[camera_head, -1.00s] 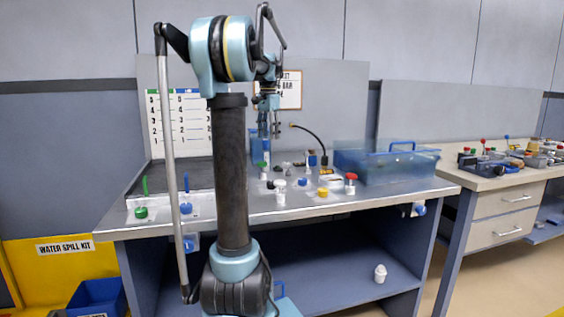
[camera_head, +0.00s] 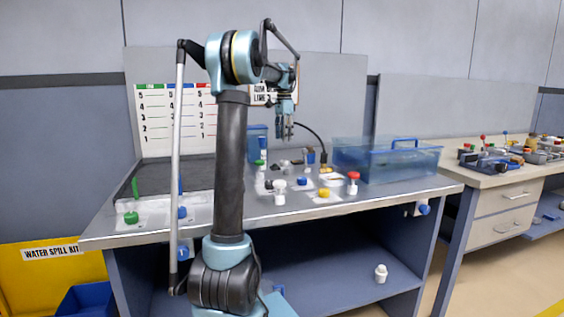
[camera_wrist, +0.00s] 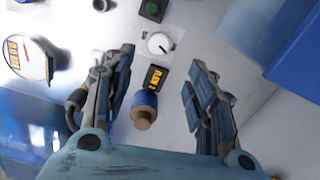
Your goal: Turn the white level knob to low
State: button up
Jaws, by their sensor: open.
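In the wrist view a round white knob (camera_wrist: 158,43) with a small dark mark sits on a pale plate, ahead of my gripper (camera_wrist: 160,62). My gripper is open and empty, its two fingers spread either side of a black label with yellow lettering (camera_wrist: 155,77). The knob is just beyond the fingertips, not between them, and I see no contact. I cannot read the knob's setting. In the head view my gripper (camera_head: 285,132) hangs above the back of the bench, over a group of small fittings. I cannot pick out the white knob there for sure.
A blue-topped round fitting (camera_wrist: 144,110) lies between the fingers. A green button (camera_wrist: 152,10) is beyond the knob. A blue box (camera_wrist: 295,45) is at right. In the head view a clear blue tank (camera_head: 390,165) stands right of my gripper, and red (camera_head: 353,178) and yellow (camera_head: 325,193) knobs are in front.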

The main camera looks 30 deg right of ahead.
aim_at(284, 161)
notch_tip(284, 161, down, 11)
jog(key=shift+f, duration=0.2)
dwell(0.3)
jog(key=c, duration=1.1)
